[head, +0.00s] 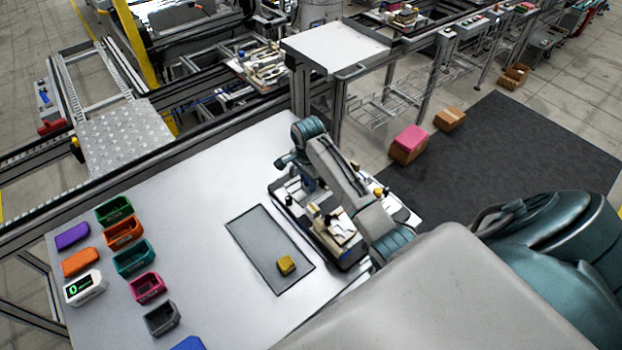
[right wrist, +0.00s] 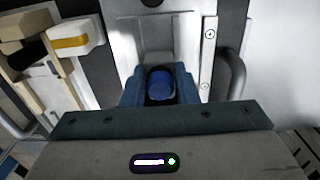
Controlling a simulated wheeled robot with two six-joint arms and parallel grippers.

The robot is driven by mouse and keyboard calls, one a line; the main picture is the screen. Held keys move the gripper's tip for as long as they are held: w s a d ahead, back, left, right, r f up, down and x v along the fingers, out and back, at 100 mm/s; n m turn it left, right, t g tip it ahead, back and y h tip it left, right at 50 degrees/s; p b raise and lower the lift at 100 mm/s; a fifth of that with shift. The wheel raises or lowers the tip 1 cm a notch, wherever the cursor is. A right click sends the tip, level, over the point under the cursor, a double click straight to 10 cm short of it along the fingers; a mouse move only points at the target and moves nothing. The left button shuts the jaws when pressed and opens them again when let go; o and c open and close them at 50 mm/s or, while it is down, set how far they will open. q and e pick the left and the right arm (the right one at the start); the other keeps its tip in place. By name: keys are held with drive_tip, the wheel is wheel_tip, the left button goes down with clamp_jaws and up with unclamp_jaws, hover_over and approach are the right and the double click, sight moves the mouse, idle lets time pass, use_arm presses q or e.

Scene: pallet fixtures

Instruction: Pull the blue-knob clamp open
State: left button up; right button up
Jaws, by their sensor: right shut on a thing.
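The blue-knob clamp shows in the right wrist view as a round, dark-blue knob (right wrist: 160,86) between two teal fingers. My right gripper (right wrist: 160,92) is shut on this knob. In the head view my right arm reaches over the pallet fixture (head: 348,263), and the right gripper (head: 288,163) is at its far end. The knob is hidden there behind my arm and gripper. A pale metal plate (right wrist: 158,30) lies beyond the knob in the wrist view. I cannot tell from these views how far the clamp is open. My left gripper is not in view.
Beside the knob are a white block with a yellow band (right wrist: 75,40) and a dark curved handle (right wrist: 238,75).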

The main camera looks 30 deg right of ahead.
drive_tip(key=shift+a, duration=0.15)
drive_tip(key=shift+s+a+p, duration=0.1)
drive_tip(key=shift+a+p, duration=0.3)
drive_tip(key=shift+a, duration=0.8)
drive_tip(key=o, duration=0.7)
drive_tip(key=shift+o, duration=0.3)
drive_tip(key=shift+d, duration=0.15)
wheel_tip(320, 180, up, 8)
